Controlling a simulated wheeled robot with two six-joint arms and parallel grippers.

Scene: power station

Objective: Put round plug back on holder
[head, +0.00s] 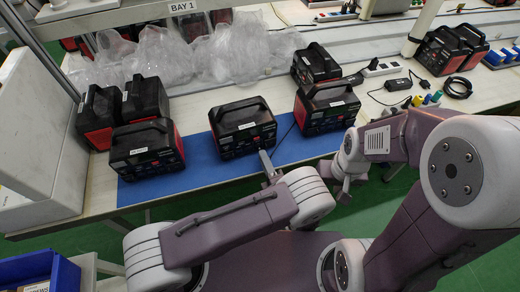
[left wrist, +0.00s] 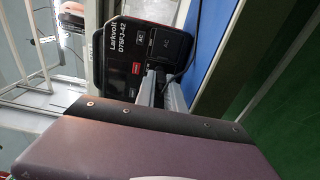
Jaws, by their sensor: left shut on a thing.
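My left gripper (head: 268,165) is at the front of the middle power station (head: 243,127). In the left wrist view, its fingers (left wrist: 163,88) are shut on a small dark plug (left wrist: 160,76), mostly hidden between them, against or very close to the station's AC panel (left wrist: 140,50). A dark cable runs up from there. I cannot tell whether the plug is still in the socket. Small yellow, green and blue pieces (head: 428,101) stand on the bench at the right, possibly the holder. My right gripper (head: 342,188) hangs by the bench's front edge; its jaws are unclear.
Other black-and-red power stations stand left (head: 147,149) and right (head: 327,106) of the middle one on a blue mat (head: 200,175). A power strip (head: 382,67), a black adapter (head: 398,84) and a coiled cable (head: 458,87) lie at right. Clear plastic bags (head: 190,52) lie behind.

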